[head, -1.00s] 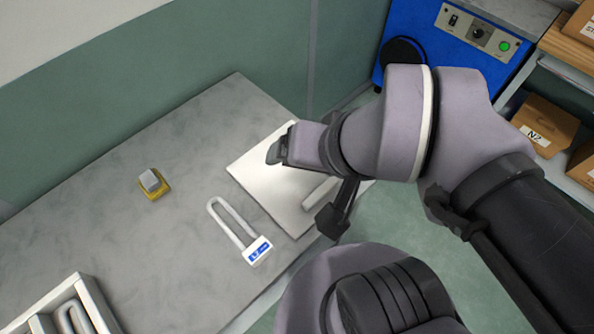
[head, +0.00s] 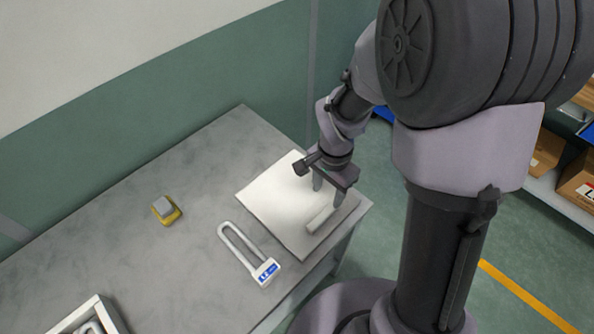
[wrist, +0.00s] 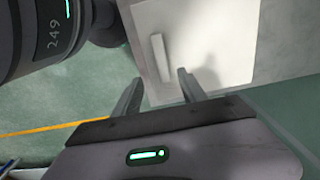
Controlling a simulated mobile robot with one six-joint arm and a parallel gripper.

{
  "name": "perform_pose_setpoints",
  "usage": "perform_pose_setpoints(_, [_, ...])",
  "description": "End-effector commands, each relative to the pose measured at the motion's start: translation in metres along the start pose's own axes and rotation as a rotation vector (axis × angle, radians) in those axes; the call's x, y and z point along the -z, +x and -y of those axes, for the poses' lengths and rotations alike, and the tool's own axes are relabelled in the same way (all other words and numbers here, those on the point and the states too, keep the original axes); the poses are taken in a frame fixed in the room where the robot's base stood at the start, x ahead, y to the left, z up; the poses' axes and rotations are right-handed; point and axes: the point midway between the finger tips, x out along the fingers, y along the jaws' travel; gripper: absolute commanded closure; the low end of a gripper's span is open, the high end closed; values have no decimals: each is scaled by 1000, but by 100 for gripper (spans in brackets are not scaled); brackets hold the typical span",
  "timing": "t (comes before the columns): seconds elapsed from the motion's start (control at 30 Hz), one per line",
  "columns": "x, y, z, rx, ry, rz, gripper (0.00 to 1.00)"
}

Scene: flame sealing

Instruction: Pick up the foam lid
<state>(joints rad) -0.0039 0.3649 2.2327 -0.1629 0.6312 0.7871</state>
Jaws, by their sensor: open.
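The foam lid (head: 292,212) is a flat white square panel at the right end of the grey table, with a raised white bar (head: 320,219) near its front right edge. The lid also shows in the wrist view (wrist: 215,40), with its bar (wrist: 160,58) upright in the picture. My gripper (head: 328,188) is open and empty above the lid, fingers pointing down, close to the bar but apart from it. In the wrist view my fingertips (wrist: 160,82) are spread, with the bar's near end just beyond the gap between them.
A white U-shaped item with a blue label (head: 266,271) lies on the table (head: 190,265) left of the lid. A small yellow and grey block (head: 166,210) sits farther left. A white tray (head: 85,318) is at the lower left. A green wall (head: 90,160) stands behind.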

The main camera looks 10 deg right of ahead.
Motion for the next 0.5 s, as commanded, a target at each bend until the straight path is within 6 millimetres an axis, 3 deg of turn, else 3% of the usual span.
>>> perform_pose_setpoints(0.03, [-1,23,-1,-4,0,3,51])
perform_pose_setpoints(0.2, [-1,66,-1,-2,-1,2,51])
perform_pose_setpoints(0.5, [0,101,1,-1,-1,2,51])
